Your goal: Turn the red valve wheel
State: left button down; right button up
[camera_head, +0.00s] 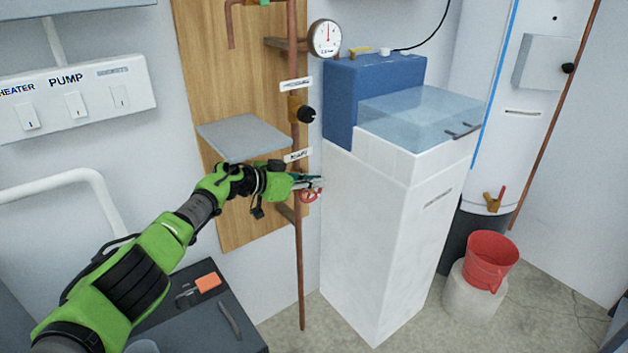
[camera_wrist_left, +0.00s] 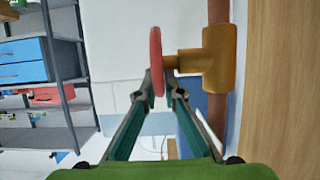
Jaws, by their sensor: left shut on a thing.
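The red valve wheel (camera_head: 310,196) is on the vertical copper pipe in front of the wooden board, partly hidden by my left gripper (camera_head: 311,183). In the left wrist view the wheel (camera_wrist_left: 156,50) stands edge-on, joined by a brass stem to the brass valve body (camera_wrist_left: 217,58) on the pipe. My left gripper (camera_wrist_left: 158,96) has its two fingers on either side of the wheel's near rim and is shut on it. My right gripper is not in view.
A grey shelf (camera_head: 243,137) sticks out above my left wrist. The white cabinet (camera_head: 375,230) with a blue box (camera_head: 340,95) stands close right of the pipe. A dark bench (camera_head: 190,325) with tools lies below my arm. A red bucket (camera_head: 490,259) stands at right.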

pick_arm(q)
jog(key=c, duration=2.2)
grip_release()
jog(key=shift+o, duration=0.2)
jog(key=shift+a, duration=0.1)
jog(key=shift+s+a+r, duration=0.2)
jog(key=shift+a+r, duration=0.05)
jog(key=shift+a, duration=0.2)
jog(key=shift+s+a+r, duration=0.15)
jog(key=shift+s+a, duration=0.35)
jog(key=shift+v, duration=2.4)
